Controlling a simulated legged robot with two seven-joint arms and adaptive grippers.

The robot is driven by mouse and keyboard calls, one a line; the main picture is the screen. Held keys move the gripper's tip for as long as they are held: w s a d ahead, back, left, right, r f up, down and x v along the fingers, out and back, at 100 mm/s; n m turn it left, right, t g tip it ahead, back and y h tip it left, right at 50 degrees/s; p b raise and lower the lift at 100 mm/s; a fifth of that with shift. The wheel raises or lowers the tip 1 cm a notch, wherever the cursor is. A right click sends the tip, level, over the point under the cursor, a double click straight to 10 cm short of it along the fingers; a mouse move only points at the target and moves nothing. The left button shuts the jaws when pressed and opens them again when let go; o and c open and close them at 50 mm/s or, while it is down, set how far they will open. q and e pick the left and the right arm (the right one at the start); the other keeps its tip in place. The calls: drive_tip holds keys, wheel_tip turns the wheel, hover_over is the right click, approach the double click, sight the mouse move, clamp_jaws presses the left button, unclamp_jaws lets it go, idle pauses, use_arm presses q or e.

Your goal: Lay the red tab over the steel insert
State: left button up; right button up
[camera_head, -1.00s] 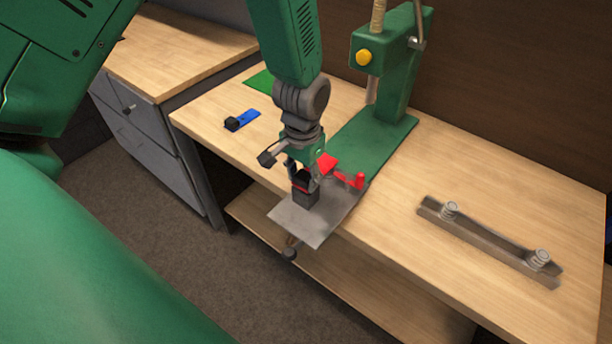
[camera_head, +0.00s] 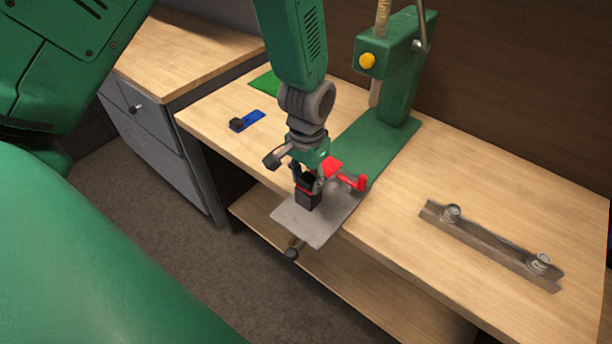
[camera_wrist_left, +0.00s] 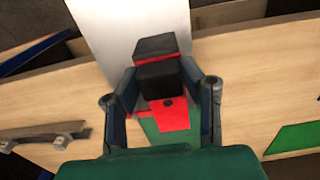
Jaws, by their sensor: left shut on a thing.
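My left gripper (camera_head: 308,184) is shut on a black block (camera_head: 309,200) with a red band, over the steel insert (camera_head: 318,229). The insert is a flat grey plate jutting past the table's front edge. In the left wrist view, the block (camera_wrist_left: 158,66) stands between the two fingers, with the plate (camera_wrist_left: 128,30) behind it. The red tab (camera_wrist_left: 168,114), with a small hole, shows below the block. In the head view, red parts (camera_head: 333,166) show behind the gripper, partly hidden by it. I cannot tell whether block and plate touch. My right gripper is out of view.
A green press (camera_head: 398,85) with a yellow button stands behind the gripper. A red handle (camera_head: 357,183) is beside the plate. A blue tab (camera_head: 253,117) with a black end lies left. A metal bar with two knobs (camera_head: 490,246) lies right. The table between is clear.

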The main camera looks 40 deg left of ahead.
use_arm(q)
drive_tip(key=shift+d, duration=0.1)
idle(0.3)
drive_tip(key=shift+a+p, duration=0.2)
drive_tip(key=shift+p, duration=0.1)
drive_tip(key=o, duration=1.2)
drive_tip(key=shift+r, duration=0.1)
